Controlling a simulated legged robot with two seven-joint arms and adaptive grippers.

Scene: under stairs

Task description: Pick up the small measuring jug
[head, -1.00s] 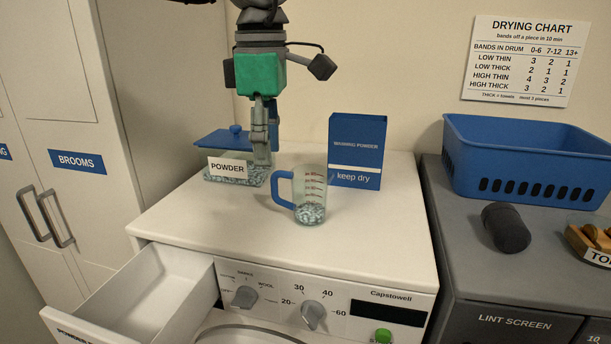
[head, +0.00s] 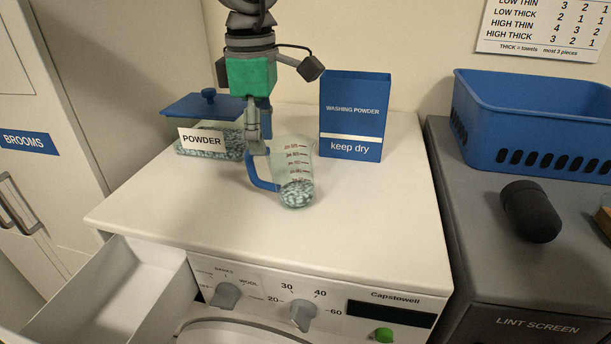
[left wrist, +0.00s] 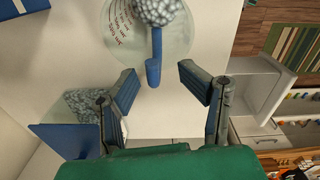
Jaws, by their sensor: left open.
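The small measuring jug (head: 296,178) is clear with red marks and a blue handle (head: 262,172). It stands upright on the white washer top, with speckled blue-white powder in its bottom. My left gripper (head: 257,148) points down beside the jug's handle side, just behind the handle in the head view. In the left wrist view, the jug (left wrist: 125,30) is at the top, and its blue handle (left wrist: 153,62) lies ahead of and between the open fingers of my left gripper (left wrist: 158,88). The fingers hold nothing. My right gripper is not in view.
A powder tub (head: 212,145) with a blue lid stands left of my gripper. A blue washing powder box (head: 355,118) stands behind the jug. The washer's drawer (head: 125,290) is open at front left. The front right top is clear. A blue basket (head: 535,125) sits right.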

